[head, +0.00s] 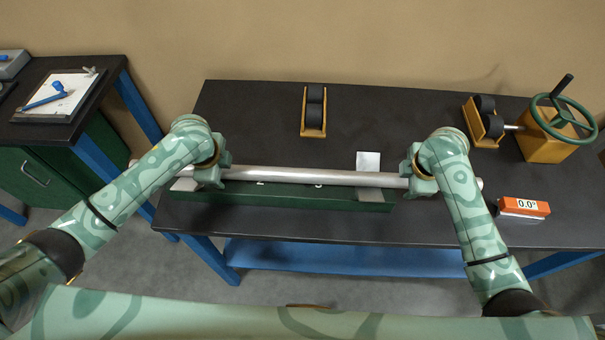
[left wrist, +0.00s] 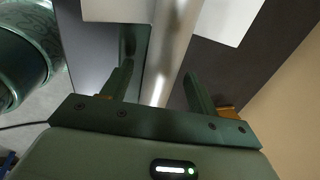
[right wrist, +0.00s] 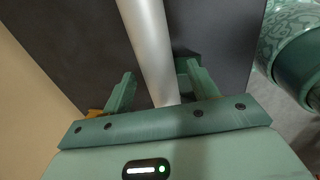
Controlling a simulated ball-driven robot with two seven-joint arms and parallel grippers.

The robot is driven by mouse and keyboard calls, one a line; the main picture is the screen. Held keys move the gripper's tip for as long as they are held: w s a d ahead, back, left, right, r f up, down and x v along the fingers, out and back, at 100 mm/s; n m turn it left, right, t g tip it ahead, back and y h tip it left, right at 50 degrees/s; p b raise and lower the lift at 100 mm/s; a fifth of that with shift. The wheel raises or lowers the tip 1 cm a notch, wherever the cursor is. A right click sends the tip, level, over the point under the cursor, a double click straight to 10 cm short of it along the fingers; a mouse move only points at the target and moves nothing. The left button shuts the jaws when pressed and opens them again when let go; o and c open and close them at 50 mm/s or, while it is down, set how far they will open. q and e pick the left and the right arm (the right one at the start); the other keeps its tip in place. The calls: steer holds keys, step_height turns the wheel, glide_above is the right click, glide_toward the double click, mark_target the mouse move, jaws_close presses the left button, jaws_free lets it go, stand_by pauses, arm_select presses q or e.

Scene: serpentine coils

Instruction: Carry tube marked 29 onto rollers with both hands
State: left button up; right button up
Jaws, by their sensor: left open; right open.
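The silver tube (head: 290,175) lies level on a dark green rack (head: 300,197) along the table's front edge. One roller stand (head: 313,129) is at the back middle; another (head: 483,128) is at the right.
A green handwheel (head: 563,117) on a yellow block stands right of the right roller stand. An orange readout showing 0.0° (head: 525,206) sits at the front right. A side table (head: 85,130) with a clipboard is at the left. The black tabletop (head: 400,120) between the roller stands is clear.

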arm_select(q)
jaws_close()
arm_select(e)
jaws_close()
arm_select(q)
steer(key=shift+r, duration=0.15)
arm_select(e)
steer(key=shift+r, duration=0.15)
